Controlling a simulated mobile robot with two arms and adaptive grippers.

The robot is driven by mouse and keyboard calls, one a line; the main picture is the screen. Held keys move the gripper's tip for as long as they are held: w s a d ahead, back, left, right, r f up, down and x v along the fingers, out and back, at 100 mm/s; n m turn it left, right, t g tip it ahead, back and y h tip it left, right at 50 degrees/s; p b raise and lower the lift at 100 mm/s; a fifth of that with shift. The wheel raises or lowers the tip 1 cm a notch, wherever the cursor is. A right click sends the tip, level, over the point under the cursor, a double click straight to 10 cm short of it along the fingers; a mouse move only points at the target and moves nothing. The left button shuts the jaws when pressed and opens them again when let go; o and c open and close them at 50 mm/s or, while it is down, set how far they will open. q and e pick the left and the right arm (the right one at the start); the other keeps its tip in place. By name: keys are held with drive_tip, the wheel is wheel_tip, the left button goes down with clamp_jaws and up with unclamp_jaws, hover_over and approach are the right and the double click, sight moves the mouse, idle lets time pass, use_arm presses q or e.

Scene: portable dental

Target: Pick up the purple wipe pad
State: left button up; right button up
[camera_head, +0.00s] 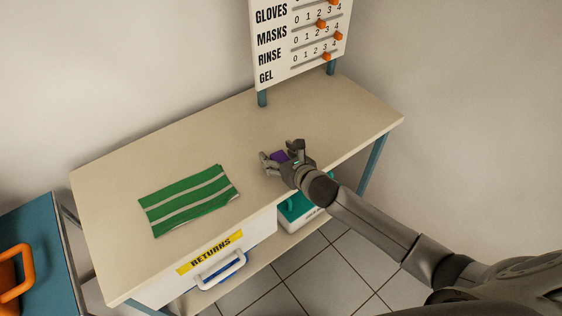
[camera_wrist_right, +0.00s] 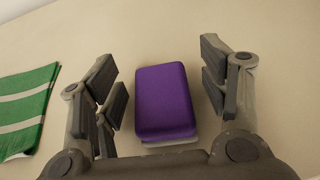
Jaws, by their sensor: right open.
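The purple wipe pad (camera_head: 279,156) lies on the beige table (camera_head: 330,115), near its front edge and right of centre. In the right wrist view the purple wipe pad (camera_wrist_right: 163,100) is a rounded block with a pale layer under its near end. My right gripper (camera_head: 281,156) is open, with its fingers on both sides of the pad. In the right wrist view the gripper (camera_wrist_right: 165,85) shows a gap between each finger and the pad. My left gripper is not in view.
A green and white striped cloth (camera_head: 189,200) lies left of the pad. A drawer marked RETURNS (camera_head: 215,258) is below the table's front edge, with a teal and white box (camera_head: 295,211) beside it. A sign board (camera_head: 300,40) stands at the back. The tabletop behind the pad is clear.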

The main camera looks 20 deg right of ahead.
drive_tip(key=shift+c, duration=0.4)
drive_tip(key=c, duration=0.9)
drive_tip(key=shift+c, duration=0.2)
drive_tip(key=shift+r, duration=0.15)
